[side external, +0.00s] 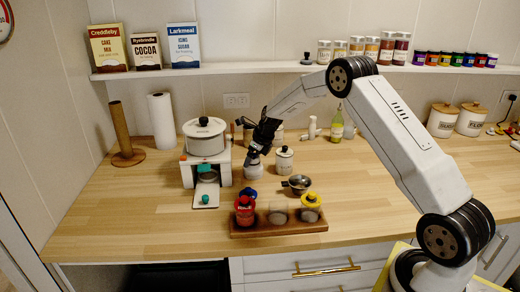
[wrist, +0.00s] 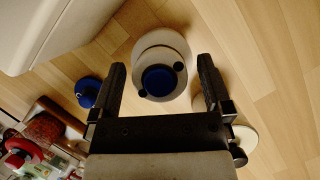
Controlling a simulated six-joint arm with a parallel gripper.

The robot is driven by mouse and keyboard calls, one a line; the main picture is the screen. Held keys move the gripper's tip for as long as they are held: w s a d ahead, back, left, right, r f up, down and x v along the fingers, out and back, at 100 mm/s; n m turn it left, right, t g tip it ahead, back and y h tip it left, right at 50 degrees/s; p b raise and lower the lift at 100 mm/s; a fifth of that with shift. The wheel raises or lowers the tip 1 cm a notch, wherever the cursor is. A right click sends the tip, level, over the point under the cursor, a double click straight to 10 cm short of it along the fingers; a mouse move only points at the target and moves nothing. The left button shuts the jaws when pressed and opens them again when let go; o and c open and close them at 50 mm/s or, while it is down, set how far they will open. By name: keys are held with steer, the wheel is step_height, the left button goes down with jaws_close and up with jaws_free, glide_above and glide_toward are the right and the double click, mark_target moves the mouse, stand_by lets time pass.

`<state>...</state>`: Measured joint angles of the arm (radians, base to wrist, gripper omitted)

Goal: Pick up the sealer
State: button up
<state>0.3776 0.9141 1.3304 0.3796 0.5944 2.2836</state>
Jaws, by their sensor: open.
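The sealer is most likely the round white body with a blue top disc and two small dark spots (wrist: 148,46), though no label confirms it. It stands on the counter and shows in the side view as a small white shape (side external: 253,171) right under my gripper (side external: 255,151). In the wrist view, my gripper (wrist: 162,72) is open, with one dark finger on each side of the blue disc. No contact with the fingers shows. My gripper hides part of its top in the side view.
A white stand (side external: 188,172) bearing a pot (side external: 205,138) is close on the left. A lidded white canister (side external: 284,161) is close on the right. In front are a blue knobbed lid (side external: 248,192), a metal pan (side external: 299,184) and a wooden rack (side external: 262,232) with jars. The left front counter is clear.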

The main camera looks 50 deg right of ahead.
stand_by(0.3)
jaws_close()
steer(key=shift+r, duration=0.1)
steer(key=shift+r, duration=0.45)
step_height(320, 180, up, 2)
steer(key=shift+s+r, duration=0.15)
steer(key=shift+r, duration=0.1)
steer(key=s+a+r, duration=0.3)
steer(key=s+r, duration=0.6)
steer(key=s, duration=0.4)
steer(key=shift+a+r, duration=0.2)
steer(key=shift+a, duration=0.15)
steer(key=shift+s, duration=0.1)
